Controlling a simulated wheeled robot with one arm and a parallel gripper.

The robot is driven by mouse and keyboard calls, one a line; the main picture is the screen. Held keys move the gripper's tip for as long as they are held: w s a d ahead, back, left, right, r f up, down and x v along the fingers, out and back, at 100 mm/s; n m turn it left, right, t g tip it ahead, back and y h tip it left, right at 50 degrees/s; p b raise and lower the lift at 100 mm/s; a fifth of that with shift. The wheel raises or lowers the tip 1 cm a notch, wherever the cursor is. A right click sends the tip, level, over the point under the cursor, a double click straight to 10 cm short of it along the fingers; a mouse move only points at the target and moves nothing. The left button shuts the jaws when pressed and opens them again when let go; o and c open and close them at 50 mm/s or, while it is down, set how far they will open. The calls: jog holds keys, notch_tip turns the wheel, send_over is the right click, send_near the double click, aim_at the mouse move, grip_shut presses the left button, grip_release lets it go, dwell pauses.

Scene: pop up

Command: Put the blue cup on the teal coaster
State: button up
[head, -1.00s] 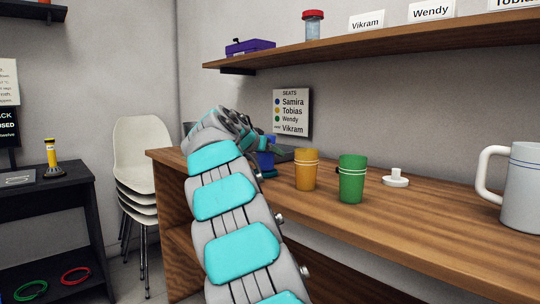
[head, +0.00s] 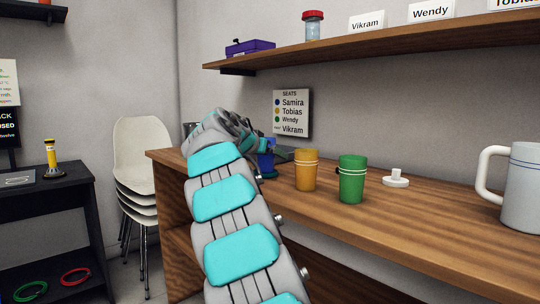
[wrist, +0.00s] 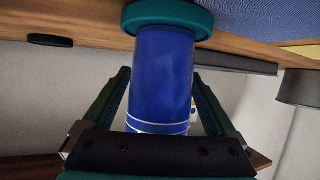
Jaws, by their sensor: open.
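The blue cup (head: 265,160) is at the far left part of the wooden counter, partly hidden behind my arm. In the wrist view, which shows the scene upside down, the blue cup (wrist: 162,75) has its base against the round teal coaster (wrist: 168,18) and looks upright on it. A bit of the teal coaster (head: 269,175) shows below the cup in the head view. My gripper (wrist: 160,85) is open, with one finger on each side of the cup and gaps visible beside it. In the head view my gripper (head: 262,147) is at the cup, largely hidden.
A yellow cup (head: 306,172) and a green cup (head: 352,182) stand on the counter (head: 420,215) to the right of the blue cup. A white knobbed object (head: 396,179) and a large white mug (head: 522,190) are farther right. A seats sign (head: 291,113) is on the wall behind.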

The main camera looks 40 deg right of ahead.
jog(key=v, duration=1.2)
jog(key=shift+b, duration=0.4)
jog(key=shift+s+a, duration=0.1)
